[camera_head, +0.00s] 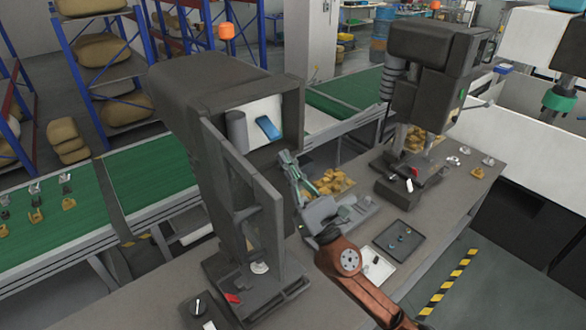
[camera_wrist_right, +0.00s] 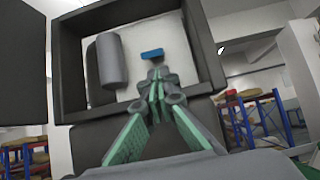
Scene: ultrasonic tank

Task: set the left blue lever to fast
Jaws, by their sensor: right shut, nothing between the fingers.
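The blue lever (camera_head: 268,127) is on the white back panel inside the open box of the left grey machine. In the wrist view the blue lever (camera_wrist_right: 152,54) looks like a short horizontal bar beyond my fingertips. My right gripper (camera_head: 287,158) is shut and empty, in front of the box opening, below and right of the lever. In the wrist view the right gripper (camera_wrist_right: 158,75) points at the panel just below the lever; I cannot tell if it touches. Lettering for the lever's settings is not readable. My left gripper is out of view.
A grey cylinder (camera_head: 236,131) stands left of the lever inside the box. The open grey door (camera_head: 240,195) stands at the box's near left side. A second dark machine (camera_head: 432,65) and a dark tray (camera_head: 398,242) are to the right.

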